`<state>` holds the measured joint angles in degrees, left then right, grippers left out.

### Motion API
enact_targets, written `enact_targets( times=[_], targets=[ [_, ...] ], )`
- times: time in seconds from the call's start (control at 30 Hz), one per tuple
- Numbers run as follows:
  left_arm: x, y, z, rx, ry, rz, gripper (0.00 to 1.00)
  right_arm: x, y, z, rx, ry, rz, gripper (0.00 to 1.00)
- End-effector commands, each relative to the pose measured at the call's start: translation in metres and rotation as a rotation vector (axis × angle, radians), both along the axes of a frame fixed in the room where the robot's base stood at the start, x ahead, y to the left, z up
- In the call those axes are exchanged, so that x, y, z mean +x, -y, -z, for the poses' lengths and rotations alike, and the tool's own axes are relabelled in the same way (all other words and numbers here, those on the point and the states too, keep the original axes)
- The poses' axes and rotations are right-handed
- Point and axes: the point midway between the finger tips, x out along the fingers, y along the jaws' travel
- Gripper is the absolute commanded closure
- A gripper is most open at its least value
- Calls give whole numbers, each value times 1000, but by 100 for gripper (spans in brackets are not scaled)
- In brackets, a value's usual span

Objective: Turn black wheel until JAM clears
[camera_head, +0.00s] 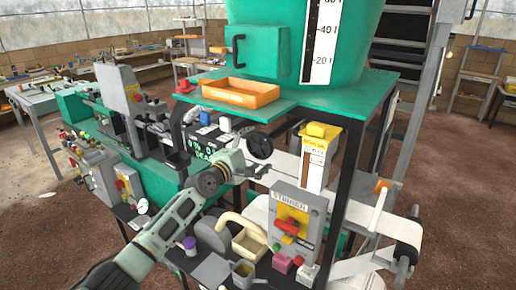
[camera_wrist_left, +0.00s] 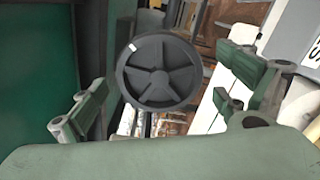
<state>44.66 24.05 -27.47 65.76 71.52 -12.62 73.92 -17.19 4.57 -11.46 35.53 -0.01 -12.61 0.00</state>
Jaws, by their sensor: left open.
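The black wheel (camera_head: 259,146) sits under the green hopper's shelf, beside a dark display. In the left wrist view the spoked wheel (camera_wrist_left: 160,72) faces me, with a small white mark at its upper left rim. My left gripper (camera_head: 248,165) is open close to the wheel. In the left wrist view its fingers (camera_wrist_left: 160,88) stand apart on either side of the wheel; I see no contact. The display (camera_head: 205,146) shows green characters, partly hidden by my left arm; I cannot read JAM on it. My right gripper is not in view.
An orange tray (camera_head: 240,92) sits on the shelf above. A grey STIRRER box (camera_head: 296,222) stands to the right, with a yellow-topped post (camera_head: 317,152) behind it.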

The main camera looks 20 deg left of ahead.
Motion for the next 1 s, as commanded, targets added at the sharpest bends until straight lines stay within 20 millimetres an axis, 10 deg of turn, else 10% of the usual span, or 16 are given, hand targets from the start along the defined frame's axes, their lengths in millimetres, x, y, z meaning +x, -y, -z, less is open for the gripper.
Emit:
enact_targets(
  times=[0.53, 1.0],
  targets=[
    [-34, -13, -1, 0, -1, -1, 6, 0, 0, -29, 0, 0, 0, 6],
    [-36, -14, 5, 140, 51, -1, 6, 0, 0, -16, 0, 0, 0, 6]
  ],
)
